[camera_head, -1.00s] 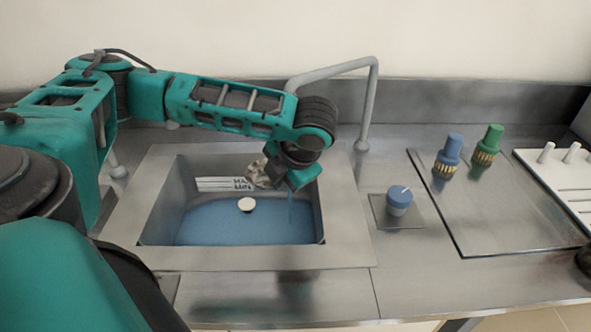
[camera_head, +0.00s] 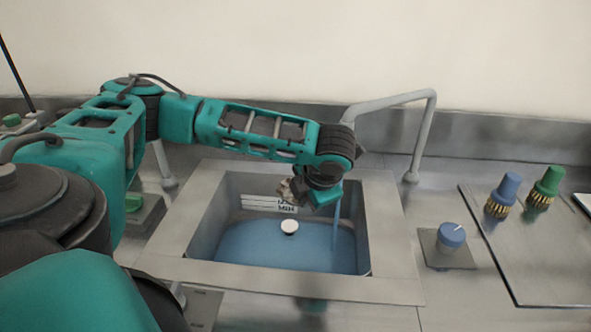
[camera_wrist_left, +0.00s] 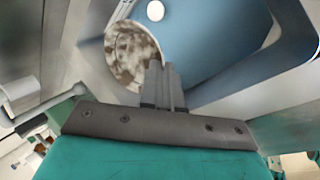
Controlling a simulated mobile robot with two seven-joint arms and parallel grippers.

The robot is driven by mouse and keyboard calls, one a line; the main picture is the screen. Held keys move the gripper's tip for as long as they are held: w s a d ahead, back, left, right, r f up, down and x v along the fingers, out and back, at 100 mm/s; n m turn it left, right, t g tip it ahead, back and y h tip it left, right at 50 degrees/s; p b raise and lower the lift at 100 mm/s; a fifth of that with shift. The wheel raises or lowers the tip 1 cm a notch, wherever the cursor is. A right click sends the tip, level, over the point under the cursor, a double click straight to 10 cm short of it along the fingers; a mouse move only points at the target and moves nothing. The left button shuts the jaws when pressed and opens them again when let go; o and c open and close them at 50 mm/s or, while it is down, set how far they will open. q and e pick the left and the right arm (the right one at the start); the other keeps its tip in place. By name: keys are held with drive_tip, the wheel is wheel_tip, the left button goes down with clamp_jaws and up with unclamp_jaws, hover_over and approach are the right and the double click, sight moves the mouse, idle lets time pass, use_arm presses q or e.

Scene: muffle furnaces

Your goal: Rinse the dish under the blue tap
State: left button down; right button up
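The dish is round, pale and speckled brown. In the left wrist view the dish (camera_wrist_left: 132,52) sits at the fingertips of my left gripper (camera_wrist_left: 162,82), whose two fingers are close together on its rim. In the head view the dish (camera_head: 287,190) is small and partly hidden by my left gripper (camera_head: 308,192), over the sink. A thin blue stream of water (camera_head: 336,218) falls just right of the gripper into the basin. The grey tap pipe (camera_head: 424,135) arches behind my wrist, its outlet hidden. A blue knob (camera_head: 451,235) stands right of the sink. My right gripper is not in view.
The steel sink (camera_head: 412,265) holds blue water (camera_head: 265,250) with a white round piece (camera_head: 289,227) in it.

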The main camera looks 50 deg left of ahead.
use_arm(q)
drive_tip(key=w+d+f, duration=0.1)
drive_tip(key=w+d, duration=0.2)
drive_tip(key=w, duration=0.5)
drive_tip(key=shift+f, duration=0.15)
drive_tip(key=shift+a, duration=0.1)
idle(0.6)
drive_tip(key=shift+s+a, duration=0.15)
drive_tip(key=shift+s, duration=0.25)
drive_tip(key=shift+w, duration=0.2)
drive_tip(key=shift+w+d, duration=0.2)
drive_tip(key=shift+w, duration=0.1)
drive_tip(key=shift+s+a, duration=0.1)
drive_tip(key=shift+s, duration=0.1)
drive_tip(key=shift+s+a, duration=0.1)
drive_tip(key=shift+s, duration=0.2)
drive_tip(key=shift+w, duration=0.1)
drive_tip(key=shift+w+d, duration=0.2)
drive_tip(key=shift+w, duration=0.2)
